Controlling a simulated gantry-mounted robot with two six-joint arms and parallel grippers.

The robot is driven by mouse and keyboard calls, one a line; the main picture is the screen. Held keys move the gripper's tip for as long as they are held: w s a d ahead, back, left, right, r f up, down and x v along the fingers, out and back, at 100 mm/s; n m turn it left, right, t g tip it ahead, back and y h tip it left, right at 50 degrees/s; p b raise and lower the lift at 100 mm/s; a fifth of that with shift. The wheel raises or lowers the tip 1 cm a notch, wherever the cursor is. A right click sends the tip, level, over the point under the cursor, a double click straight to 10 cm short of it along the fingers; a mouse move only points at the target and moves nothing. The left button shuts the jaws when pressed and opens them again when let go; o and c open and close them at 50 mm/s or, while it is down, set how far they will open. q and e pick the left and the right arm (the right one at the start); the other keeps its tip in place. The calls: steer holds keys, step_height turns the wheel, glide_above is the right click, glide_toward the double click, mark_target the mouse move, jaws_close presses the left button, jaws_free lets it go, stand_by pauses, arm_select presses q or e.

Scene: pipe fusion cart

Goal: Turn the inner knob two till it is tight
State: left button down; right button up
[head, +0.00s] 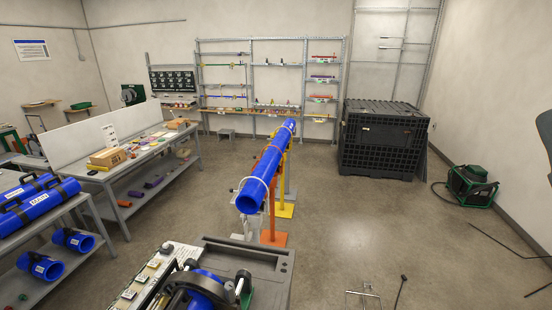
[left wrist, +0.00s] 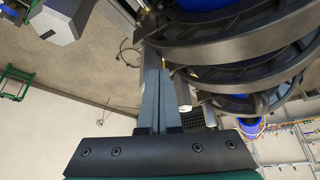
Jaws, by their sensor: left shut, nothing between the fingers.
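The fusion machine's black clamp rings (head: 180,290) stand at the bottom of the head view, with a blue pipe piece (head: 206,287) in them. Dark knobs show at the rings' upper edges, but I cannot tell which is inner knob two. In the left wrist view the curved clamp rings (left wrist: 245,50) fill the upper right, around blue pipe (left wrist: 205,4). My left gripper (left wrist: 154,68) is shut and empty, its tips close beside the rings. A grey metal part (left wrist: 182,93) shows beside the fingers. Whether the tips touch a knob is hidden. My right gripper is not in view.
A long blue pipe (head: 268,165) rests on orange and yellow stands beyond the machine. A workbench (head: 145,150) and a rack of blue pipes (head: 35,200) stand left. A black crate (head: 383,143) stands at the back right. The floor right of the stands is mostly clear.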

arm_select(q)
step_height(320, 180, up, 6)
stand_by(0.5)
steer(key=shift+s, duration=0.15)
